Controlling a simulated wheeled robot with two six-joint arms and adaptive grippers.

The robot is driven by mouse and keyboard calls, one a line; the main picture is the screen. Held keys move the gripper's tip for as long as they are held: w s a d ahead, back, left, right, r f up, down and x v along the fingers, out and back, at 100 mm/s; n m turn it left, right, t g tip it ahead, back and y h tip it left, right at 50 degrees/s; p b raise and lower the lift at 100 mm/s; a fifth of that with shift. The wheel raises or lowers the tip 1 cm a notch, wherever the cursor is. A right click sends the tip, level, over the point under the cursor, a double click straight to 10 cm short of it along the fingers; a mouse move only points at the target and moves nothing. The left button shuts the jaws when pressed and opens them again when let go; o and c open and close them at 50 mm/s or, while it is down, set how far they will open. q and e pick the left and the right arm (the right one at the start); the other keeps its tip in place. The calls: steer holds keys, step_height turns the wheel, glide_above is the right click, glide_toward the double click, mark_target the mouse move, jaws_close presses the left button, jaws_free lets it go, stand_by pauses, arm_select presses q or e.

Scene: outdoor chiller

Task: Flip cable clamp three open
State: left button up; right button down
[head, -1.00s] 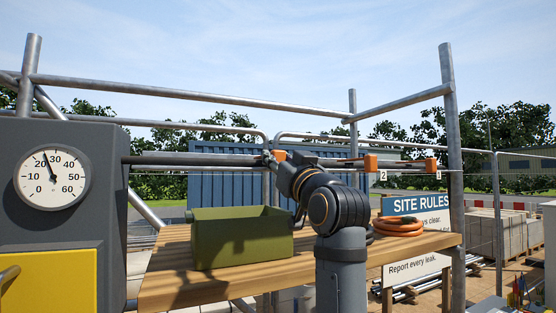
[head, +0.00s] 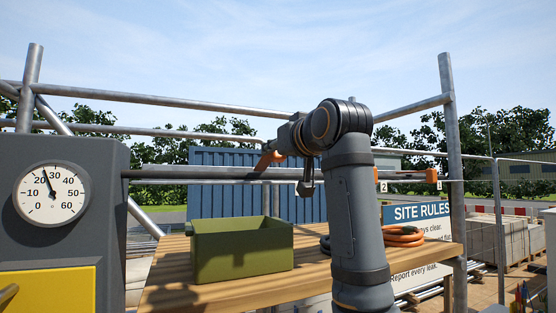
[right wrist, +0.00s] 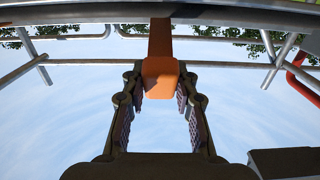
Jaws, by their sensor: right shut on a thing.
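Cable clamp three is an orange clamp (head: 268,160) on the grey pipe, left of the clamps tagged 2 and 1. Its own tag does not show. My right gripper (head: 273,150) reaches it from the right, and its fingers are hard to make out in the head view. In the right wrist view, the clamp's orange block (right wrist: 160,78) sits between the two fingertips of my right gripper (right wrist: 160,82), which is shut on it. An orange-brown arm runs up from the block to the pipe. My left gripper is in neither view.
Clamp one (head: 432,175) sits on the pipe at the right; clamp two is mostly behind my arm. A green box (head: 242,250) and an orange coil (head: 402,237) rest on the wooden shelf. A gauge (head: 51,194) is at the left.

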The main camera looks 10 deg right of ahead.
steer(key=shift+w+a+r+g+h, duration=0.1)
steer(key=shift+w+r+g+h, duration=0.15)
steer(key=shift+r+g, duration=0.35)
steer(key=shift+w+a+r+g+h, duration=0.15)
steer(key=shift+w+r+g, duration=0.1)
steer(key=shift+r+g, duration=0.35)
steer(key=shift+d, duration=0.1)
